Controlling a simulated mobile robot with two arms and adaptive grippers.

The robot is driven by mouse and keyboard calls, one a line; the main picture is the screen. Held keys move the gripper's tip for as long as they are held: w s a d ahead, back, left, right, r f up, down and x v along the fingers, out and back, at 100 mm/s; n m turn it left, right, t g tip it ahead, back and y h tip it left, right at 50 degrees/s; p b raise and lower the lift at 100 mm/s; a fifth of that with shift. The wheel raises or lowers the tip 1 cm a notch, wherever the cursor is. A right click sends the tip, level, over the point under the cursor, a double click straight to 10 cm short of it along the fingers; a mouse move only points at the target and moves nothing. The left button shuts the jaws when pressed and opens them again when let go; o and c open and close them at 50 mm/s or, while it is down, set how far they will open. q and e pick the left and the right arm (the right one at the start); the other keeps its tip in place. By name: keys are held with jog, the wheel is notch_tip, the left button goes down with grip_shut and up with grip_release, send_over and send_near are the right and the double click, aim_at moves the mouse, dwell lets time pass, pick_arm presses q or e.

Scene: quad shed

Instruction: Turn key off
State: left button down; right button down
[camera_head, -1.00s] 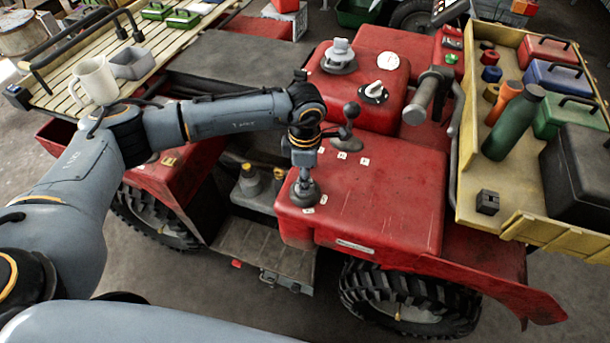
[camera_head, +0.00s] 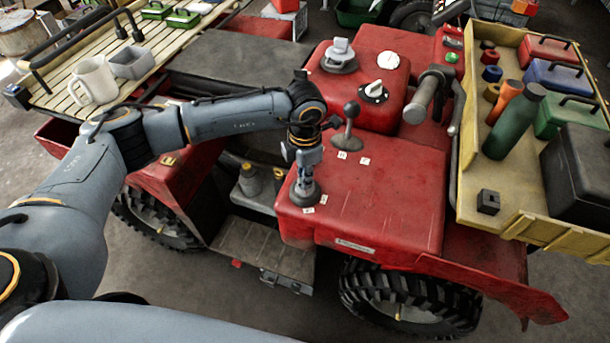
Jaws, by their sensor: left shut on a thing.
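My left gripper (camera_head: 304,172) points down at the near left of the quad's red hood. It is shut on a small control on a round dark base (camera_head: 303,196). The held part is mostly hidden by the fingers, so I cannot tell its shape or whether it is the key. Small white labels lie on the hood beside the base. Farther back, a round dial with a white pointer (camera_head: 374,90) sits on the red tank (camera_head: 392,118); nothing touches it. My right gripper is not in view.
A black-knobbed lever (camera_head: 350,110) stands close behind my left wrist. A grey filler cap (camera_head: 340,52) and a handlebar grip (camera_head: 424,96) are farther back. A yellow cargo tray (camera_head: 466,190) with a green bottle (camera_head: 513,122) is at right. The red hood's right part (camera_head: 395,195) is clear.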

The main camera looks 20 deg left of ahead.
pick_arm(q)
jog(key=n, duration=0.4)
jog(key=shift+n, duration=0.4)
jog(key=n, duration=0.4)
jog(key=shift+n, duration=0.4)
jog(key=c, duration=1.4)
grip_release()
jog(key=shift+c, duration=0.2)
